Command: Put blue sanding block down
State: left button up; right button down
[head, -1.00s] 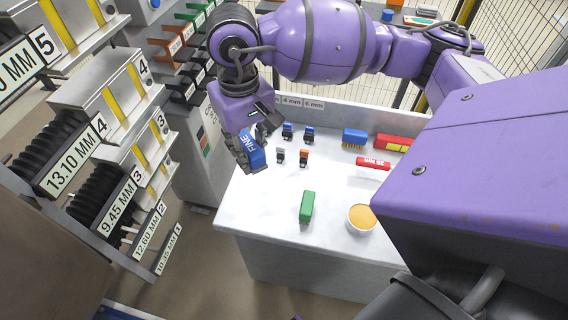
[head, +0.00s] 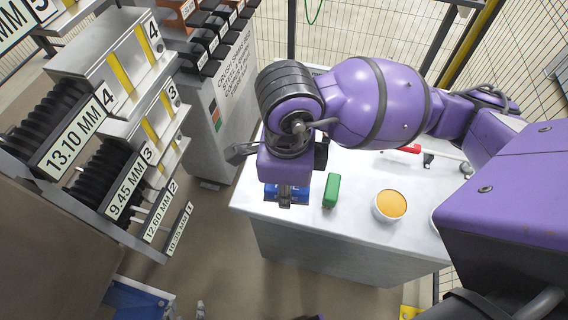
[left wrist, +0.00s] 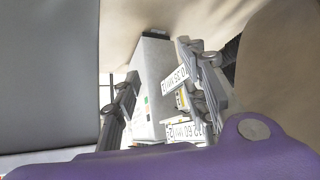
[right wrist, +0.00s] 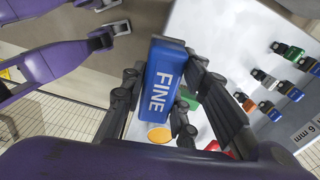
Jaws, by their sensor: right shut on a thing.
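My right gripper (head: 286,194) points down near the left front part of the white table (head: 350,232). It is shut on the blue sanding block (head: 270,191), whose ends show on both sides of the gripper. In the right wrist view the block (right wrist: 162,80), marked FINE, sits between the fingers. I cannot tell whether it touches the table top. My left gripper (left wrist: 162,90) shows its two fingers apart with nothing between them in the left wrist view. In the right wrist view it is away from the table, over the floor.
A green block (head: 331,190) lies just right of the blue block. A bowl with orange contents (head: 391,204) stands further right. A red object (head: 404,149) lies behind. Labelled racks (head: 120,130) stand at the left. The front strip of the table is clear.

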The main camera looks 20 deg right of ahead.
jog(key=s+a+f+m+b, duration=0.1)
jog(key=s+a+f+m, duration=0.15)
jog(key=m, duration=0.85)
jog(key=w+d+f, duration=0.1)
jog(key=w+f, duration=0.2)
jog(key=w, duration=0.1)
jog(key=w+d+f+b, duration=0.1)
jog(key=w+d+f, duration=0.1)
jog(key=w+f, duration=0.1)
jog(key=w+d+f, duration=0.1)
jog(key=w+f, duration=0.1)
jog(key=w, duration=0.2)
jog(key=shift+w+d+f, duration=0.25)
jog(key=shift+w+f, duration=0.1)
jog(key=shift+f, duration=0.05)
jog(key=shift+w+d+f, duration=0.1)
jog(key=shift+w+f, duration=0.1)
jog(key=shift+f, duration=0.1)
pick_arm(q)
jog(key=shift+s+a+f, duration=0.2)
jog(key=shift+f, duration=0.5)
jog(key=shift+s+a+f, duration=0.15)
jog(key=shift+a+f, duration=0.05)
jog(key=shift+f, duration=0.5)
pick_arm(e)
jog(key=shift+w+f, duration=0.15)
jog(key=shift+f, duration=1.45)
